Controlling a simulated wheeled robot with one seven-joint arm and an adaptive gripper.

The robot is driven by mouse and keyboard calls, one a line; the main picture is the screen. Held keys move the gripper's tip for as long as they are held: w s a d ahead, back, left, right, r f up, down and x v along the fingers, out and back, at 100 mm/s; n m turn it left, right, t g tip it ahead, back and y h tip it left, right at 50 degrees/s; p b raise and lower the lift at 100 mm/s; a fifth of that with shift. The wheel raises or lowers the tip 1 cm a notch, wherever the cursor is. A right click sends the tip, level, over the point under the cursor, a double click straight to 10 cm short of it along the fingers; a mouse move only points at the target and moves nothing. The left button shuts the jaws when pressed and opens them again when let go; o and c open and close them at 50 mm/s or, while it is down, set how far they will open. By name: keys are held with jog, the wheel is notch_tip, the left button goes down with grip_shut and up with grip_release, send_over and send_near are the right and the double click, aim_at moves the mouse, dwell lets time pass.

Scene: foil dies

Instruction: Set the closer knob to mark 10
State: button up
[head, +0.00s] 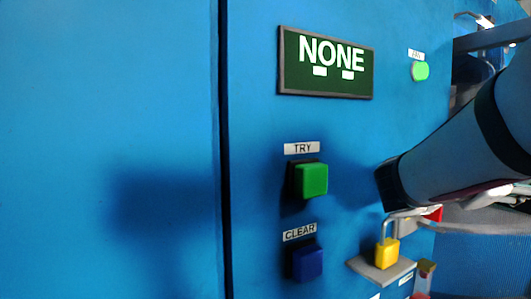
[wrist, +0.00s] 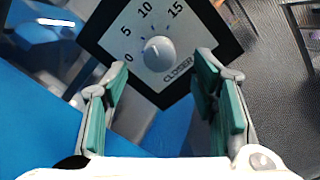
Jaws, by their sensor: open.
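The closer knob (wrist: 158,54) is a round light-grey knob on a dark-bordered grey dial plate (wrist: 188,47) labelled CLOSER. The plate carries the marks 0, 5, 10 and 15 around the knob. The knob's exact setting is too small to tell. My gripper (wrist: 159,72) is open, its teal-padded fingers spread left and right of the knob in the wrist view. No contact with the knob shows. The knob and its plate do not show in the head view.
In the head view a blue cabinet carries a green display reading NONE (head: 326,85), a green TRY button (head: 312,180) and a blue CLEAR button (head: 306,263). A yellow padlock (head: 387,252) stands on a small grey ledge below my arm. A lit green button (head: 420,71) is at upper right.

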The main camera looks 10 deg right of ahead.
jog(key=a, duration=0.4)
jog(key=shift+s+a, duration=0.35)
jog(key=shift+a, duration=0.05)
jog(key=s+a+f+m+g+y, duration=0.1)
jog(key=s+a+f+m+y, duration=0.4)
jog(key=f, duration=0.4)
jog(key=s+a+f+m+t+y, duration=0.2)
jog(key=a+f+y, duration=0.3)
jog(key=a, duration=0.3)
jog(key=s+a+f+m+t+y, duration=0.1)
jog(key=s+a+f+m+y, duration=0.1)
jog(key=a+f+y, duration=0.3)
jog(key=a+m+y, duration=0.1)
jog(key=a+y, duration=0.2)
jog(key=a, duration=0.1)
jog(key=shift+a+f+m+t, duration=0.25)
jog(key=shift+f+m+t, duration=0.05)
jog(key=shift+t, duration=0.1)
